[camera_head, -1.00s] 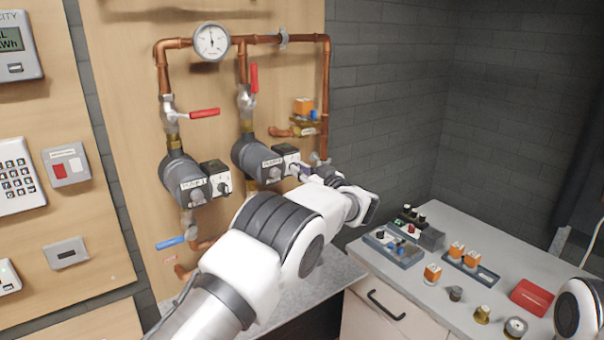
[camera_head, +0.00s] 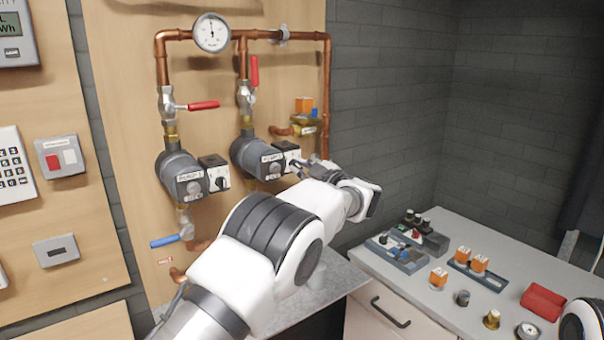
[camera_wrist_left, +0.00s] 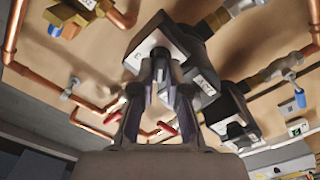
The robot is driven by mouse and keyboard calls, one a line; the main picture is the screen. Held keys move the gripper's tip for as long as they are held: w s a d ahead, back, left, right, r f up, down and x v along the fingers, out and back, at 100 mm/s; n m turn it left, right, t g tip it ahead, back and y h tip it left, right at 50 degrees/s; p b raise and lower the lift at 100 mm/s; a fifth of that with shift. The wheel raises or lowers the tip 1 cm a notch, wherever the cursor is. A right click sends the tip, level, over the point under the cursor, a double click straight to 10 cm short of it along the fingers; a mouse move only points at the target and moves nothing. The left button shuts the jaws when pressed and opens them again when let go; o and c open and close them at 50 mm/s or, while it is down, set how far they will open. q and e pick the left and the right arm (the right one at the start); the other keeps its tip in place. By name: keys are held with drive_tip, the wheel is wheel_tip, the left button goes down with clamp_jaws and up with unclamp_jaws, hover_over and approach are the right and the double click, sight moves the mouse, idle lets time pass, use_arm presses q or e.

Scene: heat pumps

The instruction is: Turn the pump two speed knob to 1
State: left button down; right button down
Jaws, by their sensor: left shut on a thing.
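Pump two (camera_head: 257,160) is a grey body on the copper pipe, with a black and white control box (camera_head: 287,148) on its right side. My left gripper (camera_head: 297,167) is at the front of this box. In the left wrist view its two fingers (camera_wrist_left: 160,95) are closed around the small grey speed knob (camera_wrist_left: 160,66) on the white face of the box (camera_wrist_left: 139,54). The knob's pointer and the scale marks are too small or covered to read. My right gripper is out of view; only a white part of my right arm shows at lower right.
Pump one (camera_head: 182,178) with its own knob box (camera_head: 214,176) is to the left. Red-handled valves (camera_head: 203,105) and a pressure gauge (camera_head: 212,33) are above, and a blue-handled valve (camera_head: 167,241) is below. A bench (camera_head: 420,290) with trays and small parts stands at right.

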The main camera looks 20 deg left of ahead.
use_arm(q)
drive_tip(key=shift+r, duration=0.1)
idle(0.4)
drive_tip(key=c, duration=1.5)
unclamp_jaws()
drive_tip(key=o, duration=0.3)
drive_tip(key=shift+w+a, duration=0.1)
drive_tip(key=shift+w, duration=0.05)
wheel_tip(320, 180, up, 10)
drive_tip(key=shift+f, duration=0.2)
drive_tip(key=shift+a, duration=0.1)
